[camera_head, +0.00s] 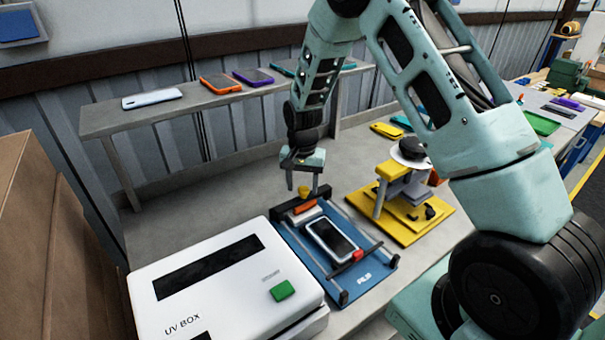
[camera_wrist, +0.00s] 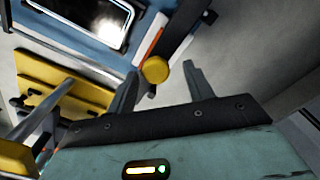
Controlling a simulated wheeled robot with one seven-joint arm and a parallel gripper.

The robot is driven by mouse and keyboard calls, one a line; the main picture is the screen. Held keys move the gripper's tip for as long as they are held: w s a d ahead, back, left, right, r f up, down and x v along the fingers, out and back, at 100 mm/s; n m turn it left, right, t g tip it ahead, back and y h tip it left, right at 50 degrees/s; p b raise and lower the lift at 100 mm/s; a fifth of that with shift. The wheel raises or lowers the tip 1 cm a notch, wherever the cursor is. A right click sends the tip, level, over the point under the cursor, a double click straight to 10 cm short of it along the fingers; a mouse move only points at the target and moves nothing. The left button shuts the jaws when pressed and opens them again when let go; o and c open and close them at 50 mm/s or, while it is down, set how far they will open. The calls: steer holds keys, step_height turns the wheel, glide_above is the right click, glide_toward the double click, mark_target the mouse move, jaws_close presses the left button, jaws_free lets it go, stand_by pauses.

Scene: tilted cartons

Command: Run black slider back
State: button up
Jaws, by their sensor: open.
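The blue device (camera_head: 291,254) has two side rails and holds a phone with a white rim (camera_head: 332,239); the phone also shows at the top of the wrist view (camera_wrist: 85,15). At the device's back end is the slider, a black bar (camera_wrist: 182,38) with orange and white strips beside it. A yellow knob (camera_head: 304,192) sits on this bar and is clear in the wrist view (camera_wrist: 155,70). My gripper (camera_head: 303,184) is open above the slider. In the wrist view its fingertips (camera_wrist: 160,72) are on either side of the knob. Contact cannot be told.
A white UV box (camera_head: 225,285) stands at the device's left. A yellow stand (camera_head: 398,222) is close on its right. A shelf (camera_head: 150,118) with several phones runs behind. Bare grey bench lies behind the device. A brown carton (camera_head: 50,250) is at far left.

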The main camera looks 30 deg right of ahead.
mark_target(302, 188)
step_height(302, 188, up, 17)
steer(key=b, duration=0.4)
steer(key=shift+r, duration=0.2)
